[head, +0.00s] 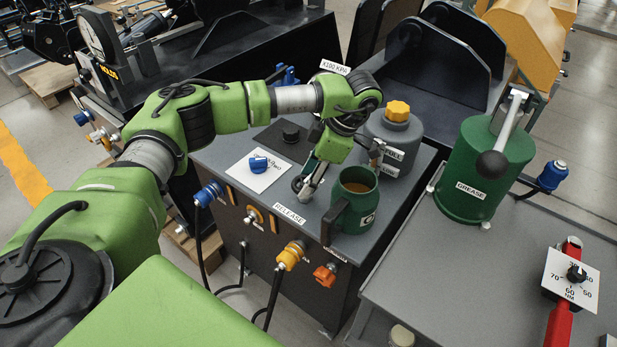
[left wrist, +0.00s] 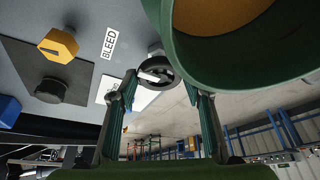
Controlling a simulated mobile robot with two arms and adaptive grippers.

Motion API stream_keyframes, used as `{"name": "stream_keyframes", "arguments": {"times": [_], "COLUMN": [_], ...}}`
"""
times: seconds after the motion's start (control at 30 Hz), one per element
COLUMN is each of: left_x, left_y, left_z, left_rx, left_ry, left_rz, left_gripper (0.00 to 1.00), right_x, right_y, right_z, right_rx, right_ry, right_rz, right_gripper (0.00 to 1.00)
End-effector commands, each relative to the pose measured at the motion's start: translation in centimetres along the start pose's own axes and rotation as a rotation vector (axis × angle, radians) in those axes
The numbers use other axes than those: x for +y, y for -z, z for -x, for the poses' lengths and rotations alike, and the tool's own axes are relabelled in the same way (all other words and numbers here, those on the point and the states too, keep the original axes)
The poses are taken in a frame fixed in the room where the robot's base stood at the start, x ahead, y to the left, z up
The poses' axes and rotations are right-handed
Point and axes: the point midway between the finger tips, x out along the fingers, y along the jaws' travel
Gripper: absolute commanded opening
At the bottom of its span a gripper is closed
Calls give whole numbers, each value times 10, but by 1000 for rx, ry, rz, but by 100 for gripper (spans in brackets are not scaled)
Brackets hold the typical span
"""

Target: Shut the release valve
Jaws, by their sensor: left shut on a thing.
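The release valve is a small dark handwheel (head: 297,184) on the grey bench top, just behind the RELEASE label (head: 290,214). My left gripper (head: 306,192) reaches down to it from above. In the left wrist view the round spoked wheel (left wrist: 156,68) lies between the tips of the two fingers of my left gripper (left wrist: 160,84), which is shut on it. The fingers partly hide the wheel in the head view. My right gripper is not in view.
A green mug (head: 354,222) with brown liquid stands close to the right of the gripper. A grey container with an orange cap (head: 397,110) is behind. A blue knob (head: 258,163) and a black knob (head: 291,131) sit to the left. Couplers line the front panel.

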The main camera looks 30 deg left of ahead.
Motion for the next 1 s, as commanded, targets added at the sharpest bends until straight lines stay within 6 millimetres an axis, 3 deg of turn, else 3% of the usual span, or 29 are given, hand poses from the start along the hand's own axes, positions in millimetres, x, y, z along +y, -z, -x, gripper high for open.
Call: {"name": "stream_keyframes", "arguments": {"times": [0.47,0.5,0.53,0.87,1.0], "left_x": [0,0,0,0,0], "left_y": [0,0,0,0,-1], "left_z": [0,0,0,0,10], "left_rx": [-2,-2,-1,-1,-3], "left_ry": [-6,-6,-6,-5,-7], "left_rz": [-15,-15,-15,-13,-13], "left_gripper": [23,52,60,62,62], "right_x": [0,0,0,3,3], "right_y": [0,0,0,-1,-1], "right_z": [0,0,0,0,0], "right_rx": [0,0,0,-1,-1], "right_ry": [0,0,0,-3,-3], "right_rz": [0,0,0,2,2], "right_gripper": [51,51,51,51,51]}}
